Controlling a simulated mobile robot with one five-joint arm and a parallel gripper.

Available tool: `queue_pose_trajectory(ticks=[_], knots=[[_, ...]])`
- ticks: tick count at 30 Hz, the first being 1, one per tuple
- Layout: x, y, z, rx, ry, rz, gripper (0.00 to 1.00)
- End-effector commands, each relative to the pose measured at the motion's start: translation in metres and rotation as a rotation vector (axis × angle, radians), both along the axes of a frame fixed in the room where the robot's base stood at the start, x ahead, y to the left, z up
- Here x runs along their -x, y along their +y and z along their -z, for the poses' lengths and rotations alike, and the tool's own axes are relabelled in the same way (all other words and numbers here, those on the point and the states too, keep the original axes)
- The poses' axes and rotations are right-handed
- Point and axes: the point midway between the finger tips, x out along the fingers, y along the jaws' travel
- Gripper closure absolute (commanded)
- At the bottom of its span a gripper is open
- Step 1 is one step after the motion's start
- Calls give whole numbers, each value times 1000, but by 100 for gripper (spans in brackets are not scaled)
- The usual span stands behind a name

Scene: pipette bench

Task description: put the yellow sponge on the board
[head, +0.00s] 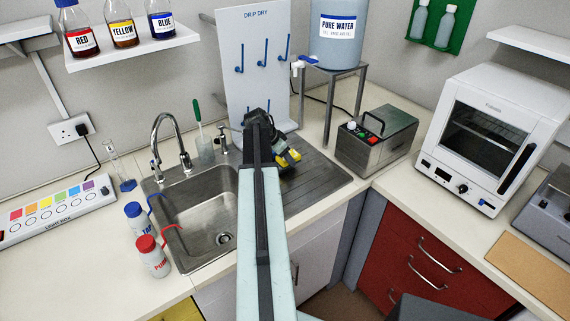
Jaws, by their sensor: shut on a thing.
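The yellow sponge (294,155) is in the head view, at the end of my arm. My gripper (286,155) is shut on it, and a dark finger covers part of the sponge. The sponge appears over the grooved metal draining board (322,178) to the right of the sink basin. I cannot tell whether it touches the board. My arm hides the left part of the board. A white upright drip-dry board (250,95) with blue pegs stands behind my gripper.
The sink basin (205,215) and tap (170,140) are to the left. A steel bath (378,140) stands right of the draining board. A pure-water tank (338,55) on a stand is behind. Wash bottles (152,257) stand at the front left. The board's right part is clear.

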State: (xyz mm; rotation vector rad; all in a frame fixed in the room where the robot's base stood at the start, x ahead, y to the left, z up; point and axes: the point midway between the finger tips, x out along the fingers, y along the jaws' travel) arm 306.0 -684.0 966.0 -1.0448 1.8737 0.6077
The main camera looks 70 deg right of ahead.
Motion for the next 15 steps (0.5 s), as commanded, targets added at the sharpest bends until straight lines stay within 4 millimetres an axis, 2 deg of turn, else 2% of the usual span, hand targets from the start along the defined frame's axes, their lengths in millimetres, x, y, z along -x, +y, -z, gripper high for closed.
queue_pose_trajectory(ticks=[1,4,11,15], knots=[[2,-1,17,0,0,4,92],[6,-3,31,0,0,8,92],[7,-3,26,0,0,10,92],[7,-4,31,0,0,11,92]])
